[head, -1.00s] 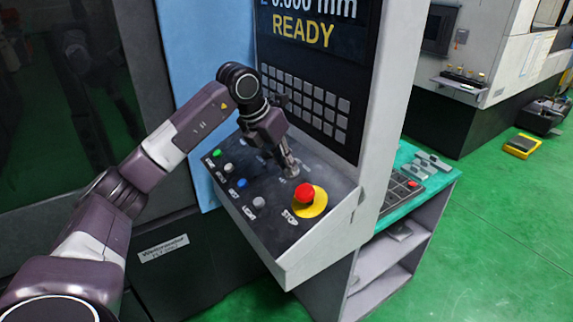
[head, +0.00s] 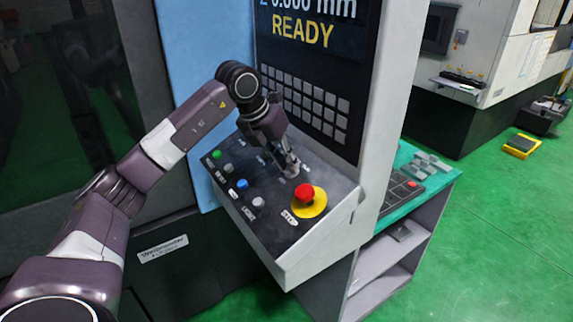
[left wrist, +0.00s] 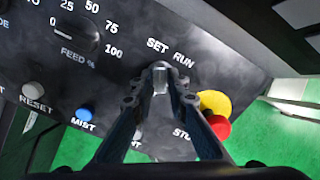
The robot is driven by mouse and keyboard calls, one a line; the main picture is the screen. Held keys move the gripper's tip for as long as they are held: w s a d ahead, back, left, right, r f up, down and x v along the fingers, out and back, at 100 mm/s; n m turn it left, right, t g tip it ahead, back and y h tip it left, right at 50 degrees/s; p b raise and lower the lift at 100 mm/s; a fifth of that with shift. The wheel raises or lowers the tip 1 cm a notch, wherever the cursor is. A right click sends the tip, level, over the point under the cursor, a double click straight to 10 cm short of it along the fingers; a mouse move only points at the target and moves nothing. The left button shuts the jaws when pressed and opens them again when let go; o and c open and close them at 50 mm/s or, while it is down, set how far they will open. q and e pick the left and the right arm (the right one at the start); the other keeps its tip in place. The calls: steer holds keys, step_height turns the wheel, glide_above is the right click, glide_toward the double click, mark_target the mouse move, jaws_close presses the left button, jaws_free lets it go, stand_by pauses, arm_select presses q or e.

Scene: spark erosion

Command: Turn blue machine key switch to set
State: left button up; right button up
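The key switch (left wrist: 160,72) is a small grey metal piece on the sloped black control panel, just below the words SET and RUN in the left wrist view. My left gripper (left wrist: 161,88) is at the switch, with its two fingers converging on either side of the key. The fingers look closed on it, with a narrow grey piece between the tips. In the head view my left gripper (head: 290,166) reaches down to the panel (head: 233,205) behind the red stop button. The fingertips partly cover the key, so I cannot tell which word it points at. My right gripper is not in view.
The red emergency stop (head: 304,194) on its yellow disc (left wrist: 216,101) is close beside my fingers. Blue MIST (left wrist: 84,113) and grey RESET (left wrist: 34,90) buttons and the FEED knob (left wrist: 75,32) share the panel. The screen (head: 318,30) above reads READY.

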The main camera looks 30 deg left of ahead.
arm_select(q)
steer(key=o, duration=0.3)
steer(key=shift+s, duration=0.1)
steer(key=v, duration=1.2)
steer(key=shift+f, duration=0.1)
